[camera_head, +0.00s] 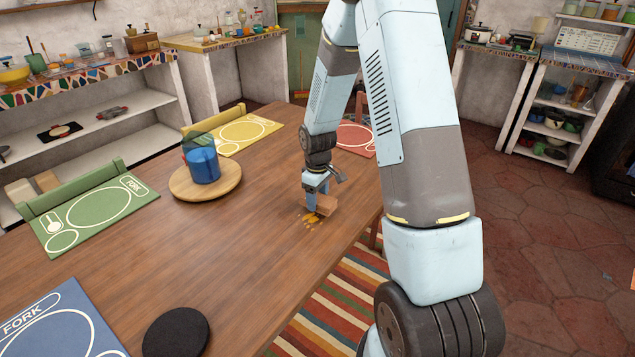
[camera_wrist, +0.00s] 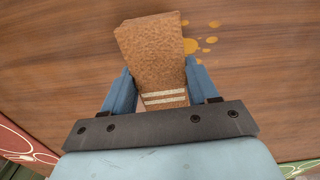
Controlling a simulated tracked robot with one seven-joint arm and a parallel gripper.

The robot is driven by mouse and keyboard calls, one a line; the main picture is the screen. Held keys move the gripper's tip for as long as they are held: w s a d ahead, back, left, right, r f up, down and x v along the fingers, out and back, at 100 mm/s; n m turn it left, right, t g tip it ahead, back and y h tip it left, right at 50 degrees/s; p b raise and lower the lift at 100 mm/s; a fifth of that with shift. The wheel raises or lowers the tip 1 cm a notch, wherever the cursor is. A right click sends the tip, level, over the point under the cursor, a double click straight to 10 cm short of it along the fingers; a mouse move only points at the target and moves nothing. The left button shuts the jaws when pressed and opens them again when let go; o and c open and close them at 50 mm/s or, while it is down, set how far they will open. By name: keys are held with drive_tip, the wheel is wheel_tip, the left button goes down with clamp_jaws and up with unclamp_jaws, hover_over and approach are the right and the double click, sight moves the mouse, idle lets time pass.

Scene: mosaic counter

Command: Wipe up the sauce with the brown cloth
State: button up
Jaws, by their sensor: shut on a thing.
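My gripper (camera_wrist: 160,92) is shut on the brown cloth (camera_wrist: 152,55), a folded block with pale stripes near the fingers. In the head view my gripper (camera_head: 314,195) points down at the table near its right edge, with the cloth (camera_head: 326,205) at or just above the wood. The yellow-orange sauce (camera_head: 311,219) is a cluster of spots right beside the cloth, on its near-left side. In the wrist view the sauce (camera_wrist: 190,46) shows at the cloth's right edge. Whether more sauce lies under the cloth is hidden.
The wooden table (camera_head: 225,245) is mostly clear around the cloth. A blue cup (camera_head: 203,166) stands on a round wooden board (camera_head: 180,187). Placemats in green (camera_head: 85,228), yellow (camera_head: 265,127), red (camera_head: 355,135) and blue (camera_head: 50,330) lie along the edges. A black round pad (camera_head: 176,333) is near the front.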

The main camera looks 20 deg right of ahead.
sight(318, 198)
drive_tip(key=shift+r, duration=2.6)
